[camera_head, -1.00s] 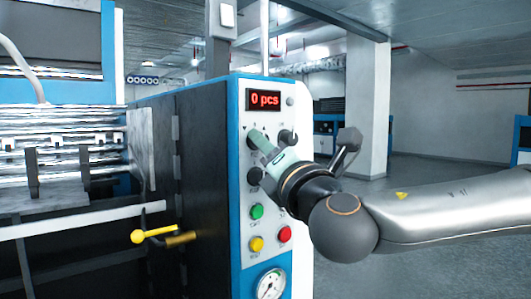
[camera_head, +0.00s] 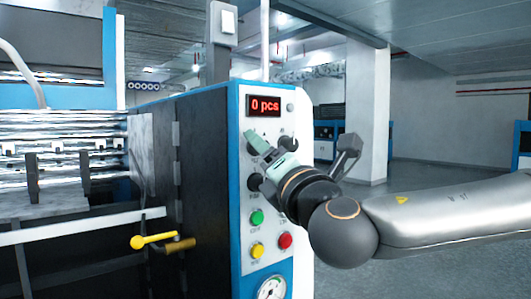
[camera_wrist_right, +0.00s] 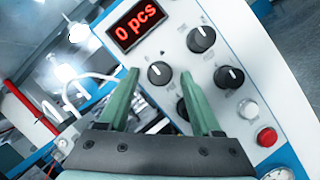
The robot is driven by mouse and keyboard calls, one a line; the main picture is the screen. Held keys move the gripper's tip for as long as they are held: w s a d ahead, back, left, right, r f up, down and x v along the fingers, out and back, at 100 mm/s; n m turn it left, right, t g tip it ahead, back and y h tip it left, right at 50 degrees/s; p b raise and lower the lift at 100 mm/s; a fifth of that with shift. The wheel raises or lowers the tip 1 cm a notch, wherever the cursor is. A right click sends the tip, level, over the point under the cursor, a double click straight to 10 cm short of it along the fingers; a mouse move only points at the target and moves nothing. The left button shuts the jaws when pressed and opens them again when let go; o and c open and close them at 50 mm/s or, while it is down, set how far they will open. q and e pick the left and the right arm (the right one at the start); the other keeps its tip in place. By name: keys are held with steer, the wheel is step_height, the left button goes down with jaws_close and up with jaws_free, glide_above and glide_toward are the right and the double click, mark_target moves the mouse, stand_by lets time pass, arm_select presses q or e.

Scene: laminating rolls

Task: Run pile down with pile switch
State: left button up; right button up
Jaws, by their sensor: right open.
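The blue-and-white control panel (camera_head: 245,260) carries several black knobs, and their labels are too small to read. The upper-left knob (camera_wrist_right: 159,72), with small triangle marks beside it, shows between my right fingers in the right wrist view. The upper-right knob (camera_wrist_right: 201,39) and lower-right knob (camera_wrist_right: 229,77) are outside the fingers. The lower-left knob (camera_wrist_right: 182,110) is partly hidden by a finger. My right gripper (camera_wrist_right: 160,75) is open and empty, its fingertips in front of the panel near the upper-left knob. Contact cannot be told. My left gripper is not in view.
A red display (camera_head: 264,105) reads "0 pcs" above the knobs. Green (camera_head: 256,217), red (camera_head: 285,240) and yellow (camera_head: 258,251) buttons and a gauge (camera_head: 270,289) are below. A yellow-handled lever (camera_head: 150,240) sticks out at left. Open floor lies right of the panel.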

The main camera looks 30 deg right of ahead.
steer(key=shift+s, duration=0.1)
arm_select(q)
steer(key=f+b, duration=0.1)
steer(key=b, duration=0.1)
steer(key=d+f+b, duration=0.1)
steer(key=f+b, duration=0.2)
steer(key=b, duration=0.2)
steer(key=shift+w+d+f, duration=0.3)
arm_select(e)
steer(key=v, duration=1.2)
steer(key=shift+s, duration=0.15)
